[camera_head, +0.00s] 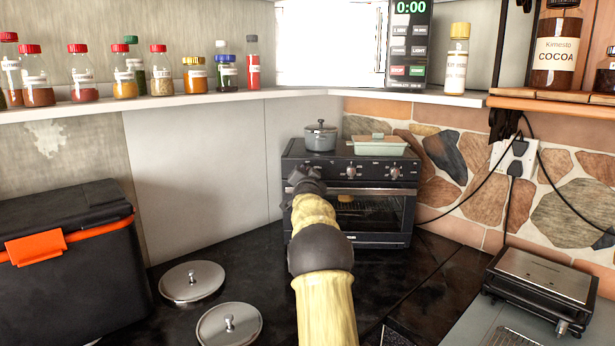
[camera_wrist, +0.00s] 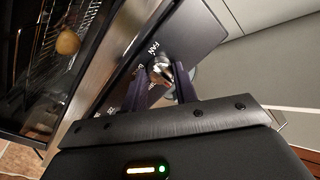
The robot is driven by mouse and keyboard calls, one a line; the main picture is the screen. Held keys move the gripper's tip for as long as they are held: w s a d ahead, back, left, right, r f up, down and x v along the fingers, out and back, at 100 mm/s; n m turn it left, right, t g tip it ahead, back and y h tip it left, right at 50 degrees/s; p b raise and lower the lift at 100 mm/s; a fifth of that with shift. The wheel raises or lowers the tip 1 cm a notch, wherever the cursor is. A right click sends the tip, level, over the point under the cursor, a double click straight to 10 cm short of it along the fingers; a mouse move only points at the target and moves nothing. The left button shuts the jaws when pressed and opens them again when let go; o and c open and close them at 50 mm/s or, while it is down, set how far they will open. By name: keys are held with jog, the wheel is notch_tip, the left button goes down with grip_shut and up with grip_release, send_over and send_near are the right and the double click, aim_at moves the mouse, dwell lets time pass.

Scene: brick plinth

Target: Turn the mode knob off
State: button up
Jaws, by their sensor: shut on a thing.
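The black toaster oven (camera_head: 378,215) stands at the back of the dark counter, with knobs along its upper front panel. My gripper (camera_head: 300,174) is at the left end of that panel and hides the knob there. In the wrist view, my gripper (camera_wrist: 160,82) has its two dark fingers on either side of a silver knob (camera_wrist: 159,69) and is shut on it. Lettering that reads FAN is printed beside this knob. The knob's exact pointer setting cannot be made out. Two other knobs, a middle one (camera_head: 351,172) and a right one (camera_head: 395,173), are uncovered.
A grey pot (camera_head: 320,138) and a green lidded dish (camera_head: 380,146) sit on the oven. Two metal lids (camera_head: 192,281) lie on the counter at front left, near a black cooler box (camera_head: 65,275). A grill press (camera_head: 541,281) stands at right. A shelf (camera_head: 150,106) with jars runs above.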

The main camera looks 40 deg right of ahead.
jog(key=shift+f+n, duration=0.2)
jog(key=shift+n, duration=0.2)
jog(key=o, duration=1)
jog(key=shift+c, duration=0.2)
jog(key=shift+r, duration=0.1)
jog(key=shift+a, duration=0.1)
jog(key=b+v, duration=0.4)
jog(key=v, duration=1.3)
jog(key=shift+s+b, duration=0.2)
jog(key=shift+b, duration=0.2)
